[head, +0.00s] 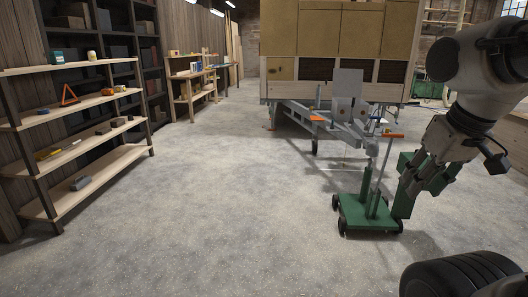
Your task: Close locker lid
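A pale grey upright panel (348,82), which looks like the raised locker lid, stands above a small grey box (342,109) on the trailer's drawbar. The lid appears open, about vertical, in front of the trailer's end wall. The inside of the box is too small to make out. My gripper (408,190) hangs at the right, nearer to me than the lid and apart from it. It points down and left. Green parts overlap its fingers, so its opening is unclear.
A green wheeled dolly (367,214) with upright posts stands in front of the drawbar, close to my gripper in the picture. The trailer (335,35) fills the back. Shelves (83,128) with small items line the left. The concrete floor (220,190) between is clear.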

